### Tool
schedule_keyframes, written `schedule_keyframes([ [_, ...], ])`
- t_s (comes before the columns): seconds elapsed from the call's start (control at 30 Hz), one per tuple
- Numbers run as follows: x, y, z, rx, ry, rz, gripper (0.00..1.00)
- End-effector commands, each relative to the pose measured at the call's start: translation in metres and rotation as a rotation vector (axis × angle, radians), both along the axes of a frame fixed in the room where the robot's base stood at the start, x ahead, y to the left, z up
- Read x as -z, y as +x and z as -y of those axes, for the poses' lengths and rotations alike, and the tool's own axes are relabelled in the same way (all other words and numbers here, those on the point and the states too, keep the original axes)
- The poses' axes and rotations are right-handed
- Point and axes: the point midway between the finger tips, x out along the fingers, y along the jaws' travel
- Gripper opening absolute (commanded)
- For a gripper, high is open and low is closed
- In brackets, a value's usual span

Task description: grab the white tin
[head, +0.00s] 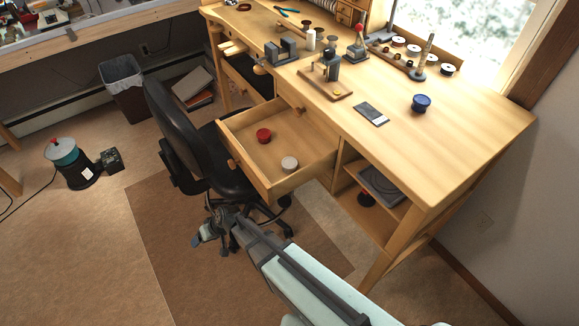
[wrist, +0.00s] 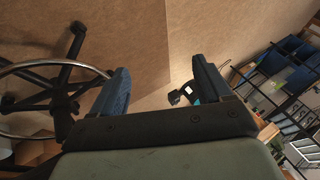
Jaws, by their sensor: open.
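A small round white tin (head: 289,164) sits in the open wooden drawer (head: 306,180), near its front right corner. A red tin (head: 263,135) is in the same drawer, farther back and to the left. My gripper (head: 197,240) is outside the drawer, low and to the left of the white tin, in front of the office chair. In the wrist view, its two blue fingers (wrist: 162,82) stand wide apart with nothing between them. The wrist view shows floor and furniture, and neither tin is visible there.
A black office chair (head: 184,130) stands close against the drawer's left side. The workbench (head: 465,115) above holds a blue tin (head: 421,103), a dark flat plate (head: 371,114) and several tools. The brown floor mat (head: 165,235) is mostly bare.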

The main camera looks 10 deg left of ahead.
Motion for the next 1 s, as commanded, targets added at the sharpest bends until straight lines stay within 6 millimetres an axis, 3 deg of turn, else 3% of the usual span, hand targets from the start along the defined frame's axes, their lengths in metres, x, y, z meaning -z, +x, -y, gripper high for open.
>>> schedule_keyframes([
  [0.03,-0.010,-0.009,-0.025,-0.023,0.031,0.013,0.78],
  [0.2,-0.052,-0.038,-0.098,-0.089,0.140,0.058,0.78],
  [0.3,-0.085,-0.047,-0.133,-0.121,0.202,0.102,0.78],
  [0.4,-0.118,-0.043,-0.155,-0.143,0.251,0.157,0.78],
  [0.67,-0.215,0.002,-0.182,-0.176,0.337,0.353,0.78],
  [1.0,-0.350,0.085,-0.171,-0.182,0.383,0.646,0.78],
])
